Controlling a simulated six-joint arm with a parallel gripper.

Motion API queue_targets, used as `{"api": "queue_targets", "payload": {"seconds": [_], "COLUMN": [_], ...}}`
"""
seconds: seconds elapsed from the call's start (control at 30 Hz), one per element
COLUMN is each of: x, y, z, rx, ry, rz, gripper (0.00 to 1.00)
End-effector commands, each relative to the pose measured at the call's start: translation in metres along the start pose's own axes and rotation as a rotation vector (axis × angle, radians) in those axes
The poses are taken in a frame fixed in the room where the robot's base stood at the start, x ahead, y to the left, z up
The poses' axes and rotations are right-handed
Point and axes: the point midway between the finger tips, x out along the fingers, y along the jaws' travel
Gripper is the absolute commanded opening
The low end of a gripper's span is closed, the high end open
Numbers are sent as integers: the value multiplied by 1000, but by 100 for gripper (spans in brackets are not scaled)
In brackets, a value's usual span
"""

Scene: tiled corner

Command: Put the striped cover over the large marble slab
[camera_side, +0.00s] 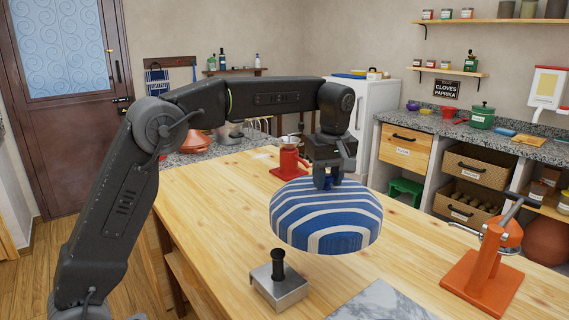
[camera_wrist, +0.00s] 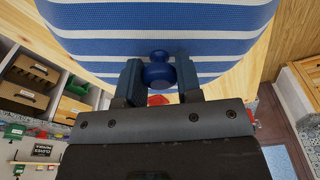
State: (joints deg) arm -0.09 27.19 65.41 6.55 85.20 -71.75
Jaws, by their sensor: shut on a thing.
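The striped cover (camera_side: 325,217) is a round blue dome with white stripes. My gripper (camera_side: 328,180) is shut on the blue knob at its top and holds the cover above the wooden table. In the wrist view the knob (camera_wrist: 158,72) sits between the two fingers of my gripper (camera_wrist: 158,80), with the striped cover (camera_wrist: 160,25) beyond it. The large marble slab (camera_side: 384,303) is grey-white and lies on the table at the bottom edge of the side view, partly cut off. The cover is above and behind the slab there, apart from it.
A metal block with a black knob (camera_side: 279,284) stands left of the slab. An orange hand-cranked device (camera_side: 484,277) stands at the right, and a red one (camera_side: 289,161) behind the cover. The wooden table (camera_side: 215,205) is clear at the left.

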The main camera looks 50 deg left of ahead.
Motion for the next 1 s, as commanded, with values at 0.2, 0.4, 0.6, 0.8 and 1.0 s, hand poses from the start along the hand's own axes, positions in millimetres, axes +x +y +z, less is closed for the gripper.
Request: {"api": "queue_targets", "payload": {"seconds": [0.2,0.4,0.6,0.8,1.0], "x": [-12,-22,-28,-23,5], "y": [29,35,31,27,28], "z": [104,189,242,268,270], "rx": [212,377,478,527,523], "ry": [0,0,0,0,-1], "rz": [28,48,60,62,62], "gripper": [0,0,0,0,0]}}
